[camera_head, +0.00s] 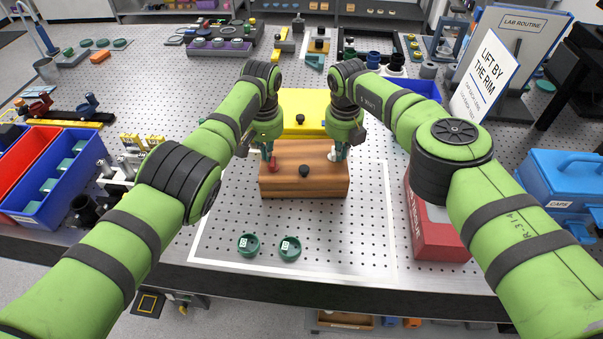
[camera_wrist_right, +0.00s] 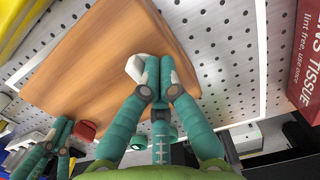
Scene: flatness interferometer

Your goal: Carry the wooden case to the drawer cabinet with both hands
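The wooden case (camera_head: 303,182) sits flat on the perforated work surface, in front of a yellow object. It has a red knob (camera_head: 272,168) at its left, a white knob (camera_head: 333,156) at its right and a dark knob (camera_head: 304,171) in front. My left gripper (camera_head: 268,154) points down by the red knob. My right gripper (camera_head: 341,154) points down by the white knob. In the right wrist view, the right gripper's fingertips (camera_wrist_right: 160,66) are a little apart over the case (camera_wrist_right: 100,55), one overlapping the white knob. Whether the left fingers grip anything is unclear.
Two green rings (camera_head: 269,246) lie in front of the case. A red tissue box (camera_head: 435,225) stands to the right, beside a blue container (camera_head: 565,180). Blue and red bins (camera_head: 57,180) are at left. A sign (camera_head: 484,76) stands at the back right. No drawer cabinet is clearly identifiable.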

